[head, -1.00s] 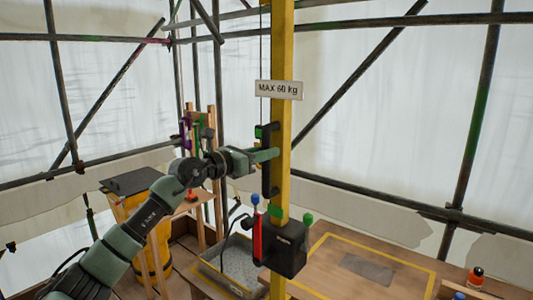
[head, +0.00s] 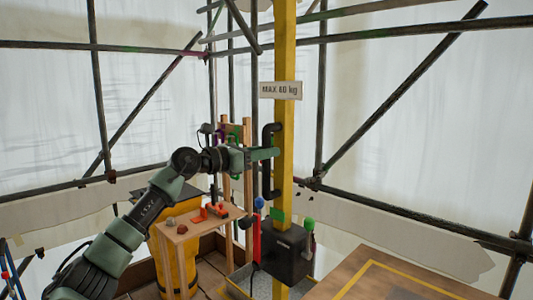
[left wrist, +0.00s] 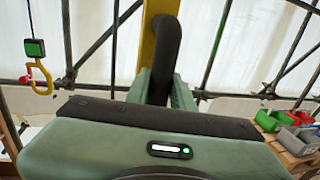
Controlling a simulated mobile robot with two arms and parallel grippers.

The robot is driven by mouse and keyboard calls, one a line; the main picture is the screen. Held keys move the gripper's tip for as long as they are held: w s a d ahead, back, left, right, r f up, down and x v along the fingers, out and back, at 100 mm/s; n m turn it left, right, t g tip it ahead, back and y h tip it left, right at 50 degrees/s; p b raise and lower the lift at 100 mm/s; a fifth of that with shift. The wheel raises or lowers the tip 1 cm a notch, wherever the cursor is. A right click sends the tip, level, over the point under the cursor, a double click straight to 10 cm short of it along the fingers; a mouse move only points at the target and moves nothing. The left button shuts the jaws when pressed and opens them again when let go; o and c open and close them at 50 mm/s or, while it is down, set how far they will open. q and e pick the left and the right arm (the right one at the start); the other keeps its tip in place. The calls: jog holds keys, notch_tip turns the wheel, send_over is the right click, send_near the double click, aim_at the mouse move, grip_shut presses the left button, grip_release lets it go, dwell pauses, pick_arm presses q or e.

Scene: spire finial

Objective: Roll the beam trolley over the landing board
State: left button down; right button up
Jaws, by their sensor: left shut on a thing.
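A yellow post (head: 284,60) stands upright in the middle of the head view with a "MAX 60 kg" sign (head: 281,90) on it. A black bar handle (head: 266,182) is fixed to the post's left side. My left gripper (head: 266,153) is shut on this handle; the wrist view also shows the black handle (left wrist: 165,45) between its fingers. The landing board (head: 395,286), with a yellow outline, shows partly at the bottom right. I see no beam trolley; the post's top is out of frame. My right gripper is not in view.
A black box (head: 286,253) with green and blue knobs sits low on the post. A small wooden table (head: 190,232) with orange items stands left of it, by a yellow drum (head: 185,270). A hook (left wrist: 40,82) hangs in the wrist view. Scaffold poles and sheeting enclose the place.

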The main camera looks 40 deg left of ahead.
pick_arm(q)
jog(key=shift+a+r, duration=0.25)
jog(key=shift+r, duration=0.1)
jog(key=c, duration=1.3)
grip_release()
jog(key=shift+o, duration=0.5)
jog(key=shift+f, duration=0.1)
jog(key=b+v, duration=0.7)
jog(key=shift+s+a+f, duration=0.15)
jog(key=shift+s+a, duration=0.05)
jog(key=shift+s, duration=0.2)
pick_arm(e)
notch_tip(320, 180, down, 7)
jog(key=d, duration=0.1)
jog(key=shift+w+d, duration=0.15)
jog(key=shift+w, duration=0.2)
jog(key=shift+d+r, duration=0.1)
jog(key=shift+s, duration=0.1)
